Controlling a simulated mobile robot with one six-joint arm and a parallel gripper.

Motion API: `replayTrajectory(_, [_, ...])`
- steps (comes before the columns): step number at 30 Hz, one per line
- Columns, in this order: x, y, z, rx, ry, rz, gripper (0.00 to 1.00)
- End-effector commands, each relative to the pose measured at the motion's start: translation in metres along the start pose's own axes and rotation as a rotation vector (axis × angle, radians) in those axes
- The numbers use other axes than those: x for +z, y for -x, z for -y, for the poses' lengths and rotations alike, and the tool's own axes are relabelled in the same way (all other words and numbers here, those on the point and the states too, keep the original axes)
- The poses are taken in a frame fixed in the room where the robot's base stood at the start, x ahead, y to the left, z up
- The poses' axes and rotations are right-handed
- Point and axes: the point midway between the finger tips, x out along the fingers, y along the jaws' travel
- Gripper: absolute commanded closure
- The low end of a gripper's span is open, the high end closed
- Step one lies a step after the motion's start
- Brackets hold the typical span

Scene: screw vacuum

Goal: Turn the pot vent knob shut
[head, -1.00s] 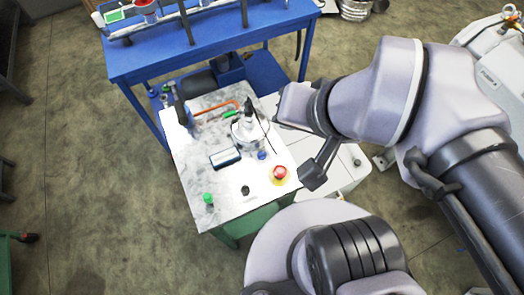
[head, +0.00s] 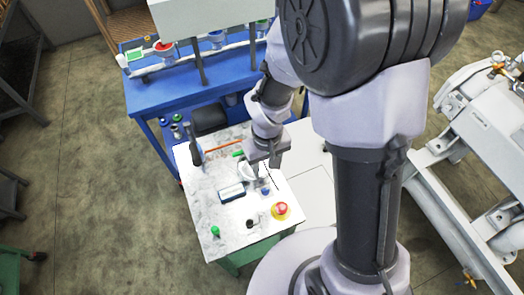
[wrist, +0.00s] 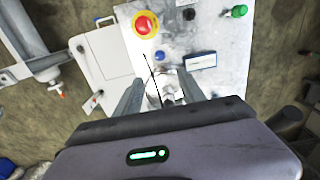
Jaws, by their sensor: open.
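The pot (head: 245,172) is a pale round vessel on the white tabletop, partly covered by my gripper (head: 263,166) in the head view. In the wrist view the pot (wrist: 168,88) shows pale and washed out between my two fingers. My gripper (wrist: 159,78) is open, its fingers apart on either side of the pot's bright area. I cannot make out the vent knob clearly; it is hidden or lost in glare. A thin dark line (wrist: 152,75) crosses between the fingers. Whether the fingers touch anything cannot be told.
On the tabletop (head: 207,190) stand a red stop button (head: 281,210) on yellow, a blue knob (head: 265,190), a black knob (head: 250,223), a green knob (head: 215,231) and a blue-white box (head: 232,192). A blue workbench (head: 150,99) stands behind.

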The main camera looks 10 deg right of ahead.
Motion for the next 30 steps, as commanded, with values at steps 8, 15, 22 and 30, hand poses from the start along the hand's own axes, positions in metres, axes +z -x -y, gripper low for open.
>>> replayTrajectory(8, [0.002,-0.089,0.000,-0.001,-0.002,0.005,0.53])
replayTrajectory(15, [0.001,-0.142,0.000,-0.001,-0.003,0.002,0.53])
replayTrajectory(22, [0.001,-0.157,0.000,-0.001,-0.004,0.000,0.53])
replayTrajectory(30, [0.001,-0.157,0.000,-0.001,-0.004,0.000,0.57])
